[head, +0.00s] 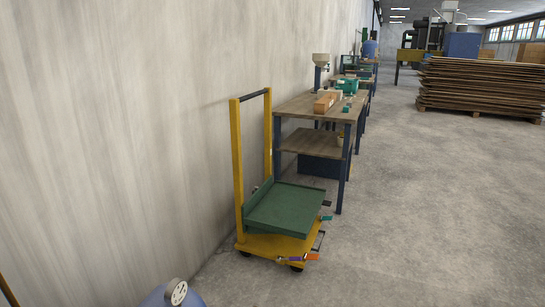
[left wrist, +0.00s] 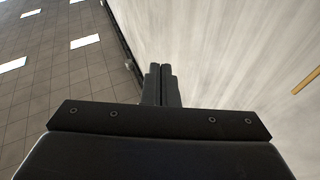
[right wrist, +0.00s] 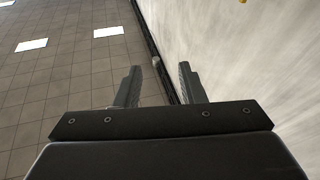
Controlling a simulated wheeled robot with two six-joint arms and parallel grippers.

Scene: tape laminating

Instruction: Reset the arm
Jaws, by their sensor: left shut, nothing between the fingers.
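My left gripper (left wrist: 161,86) shows in the left wrist view with its two dark fingers pressed together and nothing between them. My right gripper (right wrist: 158,85) shows in the right wrist view with its fingers wide apart and nothing between them. Both wrist views look up past the fingers toward a tiled ceiling and the pale wall. Neither gripper is in the head view.
A yellow cart (head: 239,160) with a green tray (head: 290,209) stands by the wall (head: 140,130). Behind it is a workbench (head: 298,108) with boxes. Stacked boards (head: 480,85) lie at the back right. The floor (head: 420,220) at right is clear.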

